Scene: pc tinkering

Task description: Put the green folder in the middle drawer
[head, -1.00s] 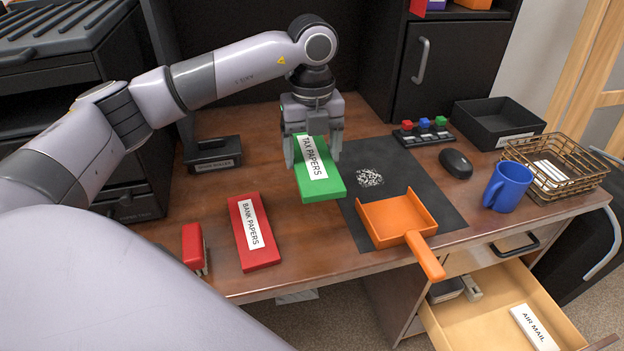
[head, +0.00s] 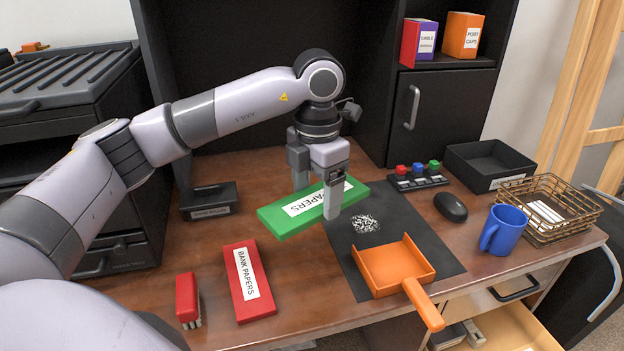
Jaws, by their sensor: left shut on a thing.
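The green folder (head: 282,226), with a white label ending in "PAPERS", is gripped by my left gripper (head: 318,195) near its middle. It is held above the desk and lies nearly flat, its long side running left to right. A finger covers part of the label. An open drawer (head: 512,332) with a light wood inside shows at the bottom right, mostly cut off by the frame edge. A closed drawer front (head: 490,300) with a dark handle is above it. My right gripper is not in view.
The red folder (head: 249,282) and red brush (head: 187,300) lie front left. An orange dustpan (head: 393,268) and white scraps (head: 366,224) lie on the dark mat (head: 440,262). A mouse (head: 451,207), blue mug (head: 503,228), wire basket (head: 560,232) and black tray (head: 488,165) fill the right side.

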